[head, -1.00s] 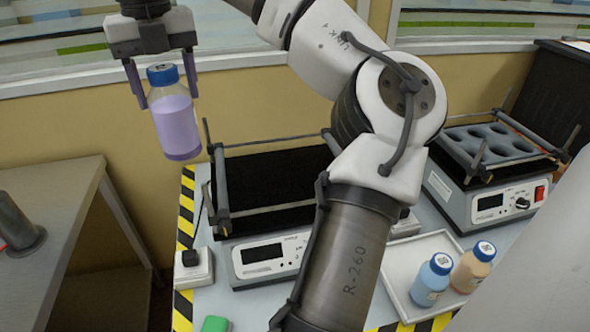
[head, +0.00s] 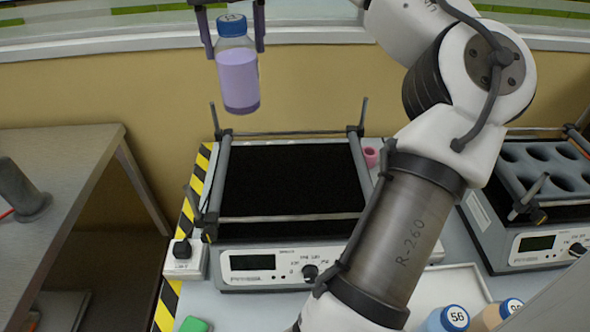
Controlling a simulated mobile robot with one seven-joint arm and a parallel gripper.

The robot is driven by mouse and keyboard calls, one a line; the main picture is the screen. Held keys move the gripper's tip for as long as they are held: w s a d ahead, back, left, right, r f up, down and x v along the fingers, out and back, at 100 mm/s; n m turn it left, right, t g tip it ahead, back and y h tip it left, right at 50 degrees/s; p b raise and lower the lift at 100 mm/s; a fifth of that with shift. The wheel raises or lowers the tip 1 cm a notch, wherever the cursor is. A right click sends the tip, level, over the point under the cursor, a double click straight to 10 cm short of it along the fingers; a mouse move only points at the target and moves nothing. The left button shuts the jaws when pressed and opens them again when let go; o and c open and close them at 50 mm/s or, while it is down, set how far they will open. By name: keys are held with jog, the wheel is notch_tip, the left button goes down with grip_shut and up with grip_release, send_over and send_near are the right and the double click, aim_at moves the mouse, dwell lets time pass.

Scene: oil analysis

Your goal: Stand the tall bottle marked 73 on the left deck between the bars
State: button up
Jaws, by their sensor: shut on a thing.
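My gripper (head: 232,30) is shut on a tall bottle (head: 239,78) with a blue cap and purple liquid. It holds the bottle nearly upright in the air, toward the back of the left deck in the picture. The number on its cap is too small to read surely. The left deck (head: 290,180) is a black flat platform on a grey shaker, empty, with bars along its sides and a thin rod across its front and back. The bottle is apart from the deck.
A second shaker with a holed rack (head: 545,165) stands at the right. A white tray (head: 470,280) holds two blue-capped bottles, one marked 56 (head: 447,319). A pink item (head: 371,157) sits behind the left deck's right bar. A grey side table (head: 60,150) stands at the left.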

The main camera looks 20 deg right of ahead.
aim_at(240, 83)
notch_tip(240, 83, down, 20)
jog(key=b, duration=0.2)
dwell(0.4)
jog(key=o, duration=1.6)
notch_tip(240, 83, up, 12)
jog(key=shift+r, duration=0.1)
